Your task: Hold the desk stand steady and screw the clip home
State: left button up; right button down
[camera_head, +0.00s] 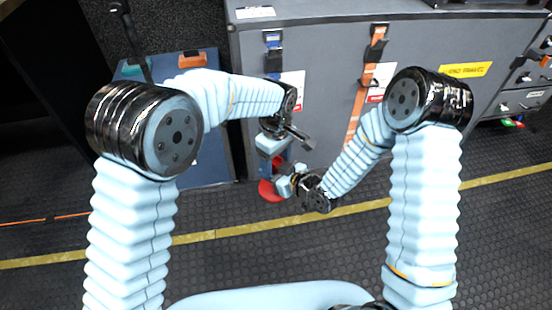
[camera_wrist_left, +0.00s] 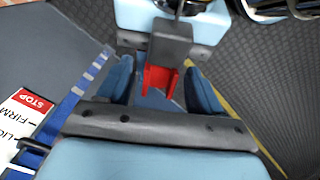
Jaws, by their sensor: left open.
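A red round piece (camera_head: 268,190), which looks like the base of the desk stand, shows at the centre of the head view, partly hidden by my right gripper. My left gripper (camera_head: 277,160) points down just above it, and its palm hides most of its fingers. In the left wrist view its two blue fingers (camera_wrist_left: 162,92) stand apart. A red forked piece (camera_wrist_left: 158,78) shows in the gap beyond them, with no clear contact; I cannot tell whether it is the clip or part of the stand.
A large grey case (camera_head: 335,60) with blue and orange straps stands behind the grippers. A smaller blue-grey case (camera_head: 210,165) is at the left. The dark studded floor (camera_head: 330,245) with a yellow line is open in front.

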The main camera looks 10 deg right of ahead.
pick_arm(q)
jog(key=shift+r, duration=0.1)
jog(key=shift+r, duration=2.2)
jog(key=shift+o, duration=0.5)
jog(key=shift+s+r+n, duration=0.15)
jog(key=shift+r+n, duration=0.05)
jog(key=shift+n, duration=0.2)
jog(key=shift+w+a+r+n, duration=0.1)
jog(key=shift+w+r+n, duration=0.15)
jog(key=shift+r, duration=0.4)
jog(key=shift+w+a+r+n, duration=0.1)
jog(key=shift+r+n, duration=0.25)
jog(key=shift+r, duration=0.3)
jog(key=shift+f, duration=4.05)
